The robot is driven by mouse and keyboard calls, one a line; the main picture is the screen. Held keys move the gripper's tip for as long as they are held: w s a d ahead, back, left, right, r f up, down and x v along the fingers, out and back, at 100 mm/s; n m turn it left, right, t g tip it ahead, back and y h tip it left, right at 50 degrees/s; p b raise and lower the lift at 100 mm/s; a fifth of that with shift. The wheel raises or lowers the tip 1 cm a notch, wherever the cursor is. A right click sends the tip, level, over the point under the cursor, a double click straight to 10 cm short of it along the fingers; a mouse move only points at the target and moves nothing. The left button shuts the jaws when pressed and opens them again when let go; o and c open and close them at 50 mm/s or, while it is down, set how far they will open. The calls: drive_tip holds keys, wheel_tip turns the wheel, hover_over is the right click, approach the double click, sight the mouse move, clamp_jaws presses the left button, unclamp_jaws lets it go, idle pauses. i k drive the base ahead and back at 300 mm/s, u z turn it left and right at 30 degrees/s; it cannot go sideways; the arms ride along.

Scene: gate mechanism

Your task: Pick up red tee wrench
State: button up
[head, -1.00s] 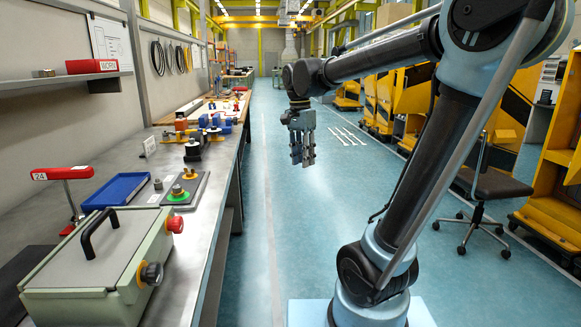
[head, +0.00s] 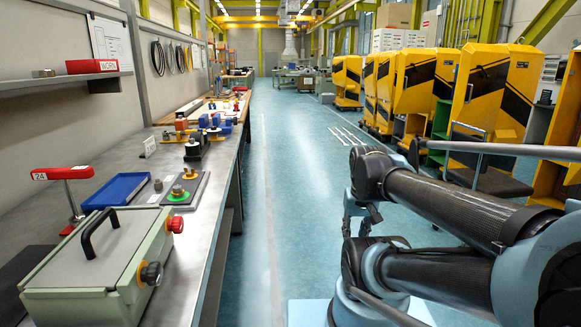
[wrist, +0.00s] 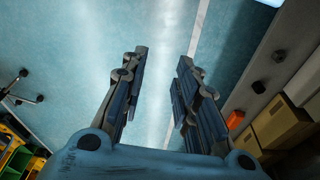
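The red tee wrench (head: 62,174) is at the left of the head view. Its red crossbar, marked 24, is on top, and its thin metal shaft runs down toward the bench beside the blue tray. My gripper (wrist: 160,85) is open in the wrist view, with its two fingers well apart and blue floor between them. In the head view my gripper (head: 358,215) hangs low over the floor, right of the bench and far from the wrench, partly hidden by my arm.
The grey metal bench (head: 150,240) runs along the left. On it are a green box (head: 95,265) with a black handle and a blue tray (head: 116,190). A shelf (head: 65,79) is above. The blue floor (head: 290,180) right of the bench is clear. Yellow cabinets (head: 430,85) stand at right.

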sight(64, 174)
drive_tip(key=u, duration=0.95)
drive_tip(key=k, duration=0.2)
drive_tip(key=u, duration=0.3)
